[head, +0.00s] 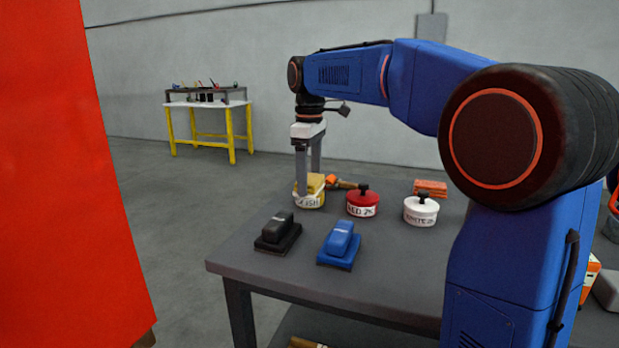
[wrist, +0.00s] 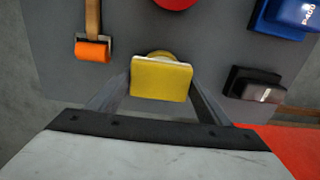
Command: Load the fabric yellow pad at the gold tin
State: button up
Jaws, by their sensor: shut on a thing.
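My gripper (head: 309,188) is shut on the yellow pad (head: 316,181), a flat square block. In the wrist view the pad (wrist: 161,80) sits between the two grey fingers, face towards the camera. The gold tin (head: 310,203), with a white label partly hidden by a finger, stands on the table right under the pad. Only a sliver of its rounded top (wrist: 159,54) shows past the pad in the wrist view. I cannot tell whether the pad touches the tin or is just above it.
On the grey table (head: 400,285) stand a red tin (head: 360,205), a white tin (head: 420,213), a black block (head: 279,232) and a blue block (head: 341,244). An orange roller (wrist: 92,50) lies near the gold tin. Orange pads (head: 431,188) lie at the back. The front is clear.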

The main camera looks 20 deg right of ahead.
aim_at(310, 178)
jog(key=shift+r, duration=3.45)
